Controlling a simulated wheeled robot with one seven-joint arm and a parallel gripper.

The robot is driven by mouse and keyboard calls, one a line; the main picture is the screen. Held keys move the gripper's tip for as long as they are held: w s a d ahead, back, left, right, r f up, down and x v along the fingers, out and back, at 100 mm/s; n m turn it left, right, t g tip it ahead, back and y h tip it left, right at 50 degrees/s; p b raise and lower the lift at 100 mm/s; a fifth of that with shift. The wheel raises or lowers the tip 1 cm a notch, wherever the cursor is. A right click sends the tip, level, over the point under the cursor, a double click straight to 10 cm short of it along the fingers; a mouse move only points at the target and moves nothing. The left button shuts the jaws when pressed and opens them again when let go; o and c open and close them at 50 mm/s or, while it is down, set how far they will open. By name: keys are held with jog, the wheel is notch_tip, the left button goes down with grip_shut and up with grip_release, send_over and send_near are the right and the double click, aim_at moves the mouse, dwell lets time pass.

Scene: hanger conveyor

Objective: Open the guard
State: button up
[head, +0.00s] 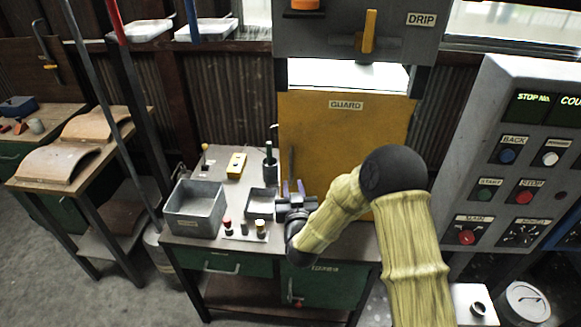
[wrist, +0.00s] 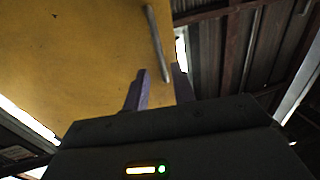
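The guard (head: 340,135) is a yellow panel labelled GUARD below the grey DRIP housing, and it looks closed. It fills the left of the wrist view (wrist: 75,55). A thin grey bar handle (head: 291,162) runs upright near the guard's left edge; it also shows in the wrist view (wrist: 156,42). My gripper (head: 292,187) is at the handle's lower end. In the wrist view its two purple fingers (wrist: 160,80) are apart, with the handle's end seen between them and gaps on both sides. I cannot tell how deep the handle sits between them. My arm hides the guard's lower right.
A workbench in front holds a grey bin (head: 195,222), a smaller tray (head: 261,213), a yellow box (head: 236,166) and small knobbed items. A control panel (head: 520,150) stands right. A slanted grey pole (head: 115,125) stands left.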

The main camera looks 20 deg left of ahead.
aim_at(291, 171)
jog(key=p+x, duration=0.2)
jog(key=x, duration=0.6)
grip_shut()
